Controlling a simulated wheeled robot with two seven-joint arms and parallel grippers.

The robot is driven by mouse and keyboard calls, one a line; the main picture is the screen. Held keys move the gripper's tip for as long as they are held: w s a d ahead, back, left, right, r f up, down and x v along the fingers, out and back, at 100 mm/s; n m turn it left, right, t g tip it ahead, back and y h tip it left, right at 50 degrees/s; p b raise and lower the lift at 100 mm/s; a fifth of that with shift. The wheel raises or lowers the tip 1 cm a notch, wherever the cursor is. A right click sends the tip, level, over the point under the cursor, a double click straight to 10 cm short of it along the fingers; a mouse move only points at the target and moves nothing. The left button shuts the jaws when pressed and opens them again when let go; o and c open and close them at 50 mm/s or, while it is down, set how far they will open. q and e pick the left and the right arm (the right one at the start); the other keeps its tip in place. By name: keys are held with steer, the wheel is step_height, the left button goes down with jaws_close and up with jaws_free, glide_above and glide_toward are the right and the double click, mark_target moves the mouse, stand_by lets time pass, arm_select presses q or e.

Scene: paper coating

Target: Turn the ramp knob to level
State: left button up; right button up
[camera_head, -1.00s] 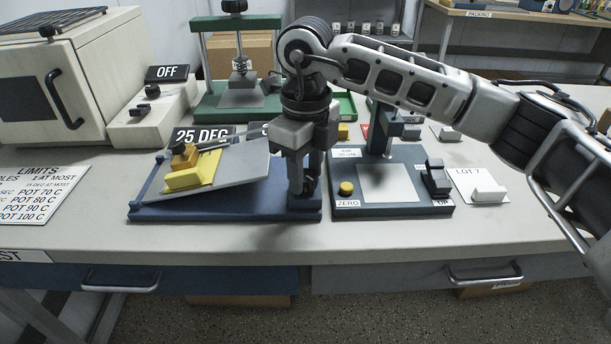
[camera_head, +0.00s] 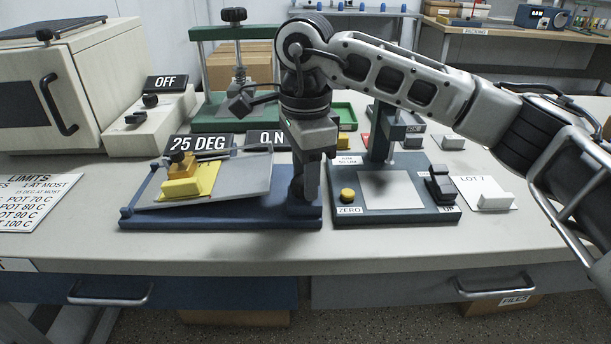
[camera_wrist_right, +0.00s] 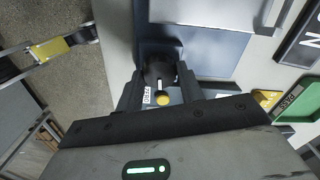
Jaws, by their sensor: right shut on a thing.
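The ramp has a blue base (camera_head: 225,214) and a tilted grey plate (camera_head: 243,178), with a yellow block (camera_head: 190,187) at the plate's left. The sign behind it (camera_head: 200,144) reads 25 DEG. My right gripper (camera_head: 305,190) points down at the right end of the base and hides the knob in the head view. In the right wrist view, the dark round ramp knob (camera_wrist_right: 158,71) sits between the fingers of my right gripper (camera_wrist_right: 158,84), which is shut on it. My left gripper is not in view.
A scale-like stand with a pale plate (camera_head: 390,190) and yellow ZERO button (camera_head: 347,195) stands close right of the ramp. A green press (camera_head: 236,117) is behind. An oven (camera_head: 50,85) stands left. The front counter strip is clear.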

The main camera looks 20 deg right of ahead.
steer(key=n, duration=0.3)
steer(key=shift+w+r+n, duration=0.1)
steer(key=shift+n, duration=0.3)
steer(key=n+b, duration=0.1)
steer(key=n, duration=0.3)
steer(key=shift+n, duration=0.3)
steer(key=n, duration=0.4)
steer(key=shift+a+n, duration=0.1)
steer(key=shift+n, duration=2)
steer(key=shift+r, duration=0.1)
steer(key=o, duration=1)
